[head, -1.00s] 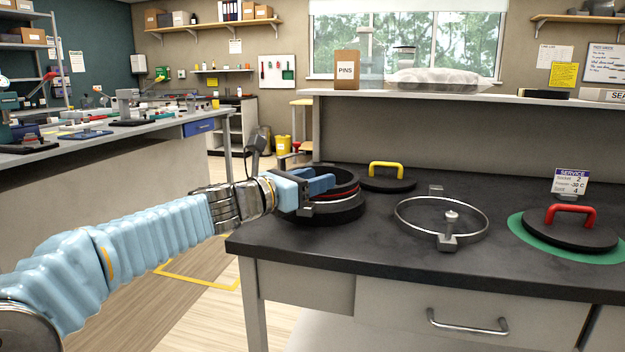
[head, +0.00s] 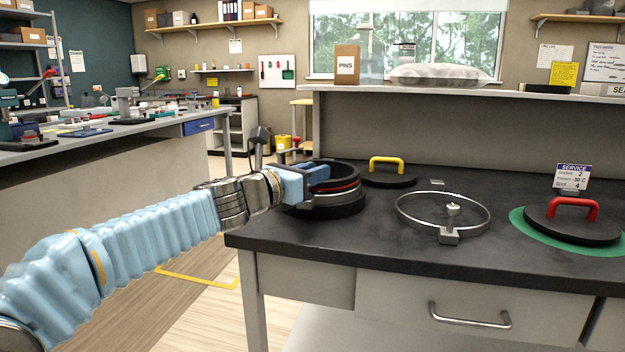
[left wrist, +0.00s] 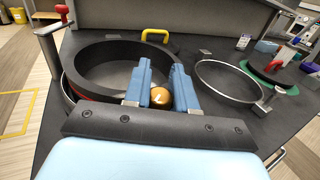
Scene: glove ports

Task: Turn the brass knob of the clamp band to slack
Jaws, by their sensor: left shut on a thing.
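The brass knob (left wrist: 160,97) shows in the left wrist view, between the two blue fingers of my left gripper (left wrist: 161,86). The gripper is shut on it; the fingers hide part of the knob. In the head view my left gripper (head: 318,174) reaches in from the left over the near left side of the black port ring, and the knob is hidden there. The clamp band (head: 335,197) shows as a silver and red strip around the black port ring (head: 345,168). How far the band is slack cannot be told. My right gripper is not in view.
A loose silver ring (head: 484,224) with a small post lies on the dark bench (head: 390,238). A black lid with a yellow handle (head: 386,161) lies behind the port. A black lid with a red handle (head: 572,207) sits on a green ring at right.

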